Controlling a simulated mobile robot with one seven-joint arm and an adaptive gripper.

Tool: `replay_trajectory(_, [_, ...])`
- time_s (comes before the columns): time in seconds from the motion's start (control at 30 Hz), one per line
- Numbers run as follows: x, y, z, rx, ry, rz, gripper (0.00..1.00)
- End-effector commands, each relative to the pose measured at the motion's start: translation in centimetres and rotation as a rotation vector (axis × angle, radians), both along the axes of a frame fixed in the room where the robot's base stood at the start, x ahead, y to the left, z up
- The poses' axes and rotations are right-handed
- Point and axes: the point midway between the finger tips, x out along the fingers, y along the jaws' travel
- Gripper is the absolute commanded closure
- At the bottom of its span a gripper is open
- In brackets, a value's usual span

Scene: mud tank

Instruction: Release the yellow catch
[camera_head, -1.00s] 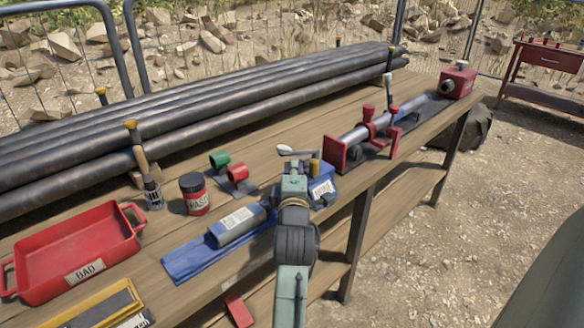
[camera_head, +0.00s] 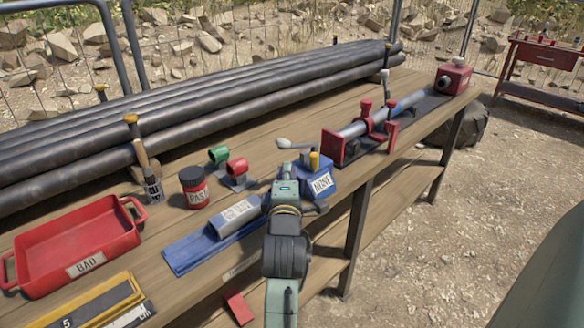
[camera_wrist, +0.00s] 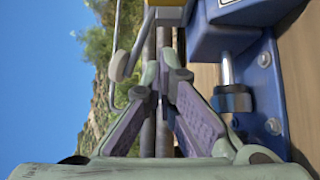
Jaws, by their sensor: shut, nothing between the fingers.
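The yellow catch (camera_head: 314,160) is a small upright yellow peg on the blue clamp block (camera_head: 322,184) labelled NOSE, at the bench's front edge. An ochre part (camera_wrist: 170,13) at the top of the wrist view looks like the same catch, cut by the frame edge. My gripper (camera_wrist: 163,74) is shut and empty, its fingertips together beside the blue block and apparently short of the ochre part. In the head view my wrist stands just left of the block and mostly hides the fingers. I cannot tell whether they touch anything.
A grey labelled block (camera_head: 235,215) lies on a blue base to the left. A red clamp with a pipe (camera_head: 352,133) stands to the right.

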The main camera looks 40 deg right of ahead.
Motion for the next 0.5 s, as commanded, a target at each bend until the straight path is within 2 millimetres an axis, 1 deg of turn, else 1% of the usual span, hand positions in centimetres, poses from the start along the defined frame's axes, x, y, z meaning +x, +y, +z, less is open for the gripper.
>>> replay_trajectory(0.03, [-0.9, 0.8, -0.3, -0.001, -0.002, 0.001, 1.0])
replay_trajectory(0.2, [-3.2, 2.7, -0.2, 0.0, 0.0, 0.003, 1.0])
replay_trajectory(0.33, [-4.1, 3.5, -0.1, 0.0, 0.0, 0.002, 1.0])
replay_trajectory(0.5, [-4.5, 3.8, 0.0, 0.0, 0.0, 0.003, 1.0])
